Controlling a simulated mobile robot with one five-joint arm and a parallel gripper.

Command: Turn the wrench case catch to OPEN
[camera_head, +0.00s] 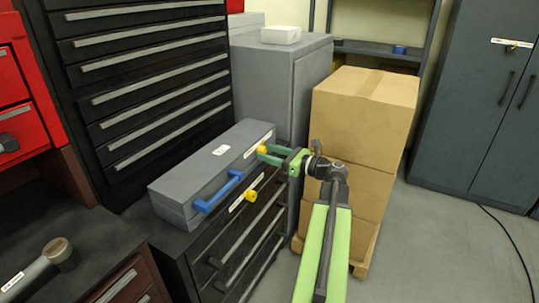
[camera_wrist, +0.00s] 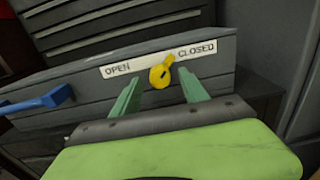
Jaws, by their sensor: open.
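The wrench case (camera_head: 205,165) is a long grey box with a blue handle (camera_head: 218,192) on its front. Its yellow catch (camera_head: 262,149) is near the right end of the front. In the wrist view, the catch (camera_wrist: 160,76) sits at a white label (camera_wrist: 145,63) reading OPEN at left and CLOSED at right. Its pointer tips up and slightly right, nearer CLOSED. My gripper (camera_head: 266,154) is open in front of the catch. In the wrist view, its green fingers (camera_wrist: 158,80) stand either side of the catch; contact cannot be told.
A second yellow knob (camera_head: 250,196) with a label is on the drawer cabinet (camera_head: 232,245) below the case. A grey cabinet (camera_head: 275,85) stands behind. Open floor (camera_head: 430,255) lies to the right.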

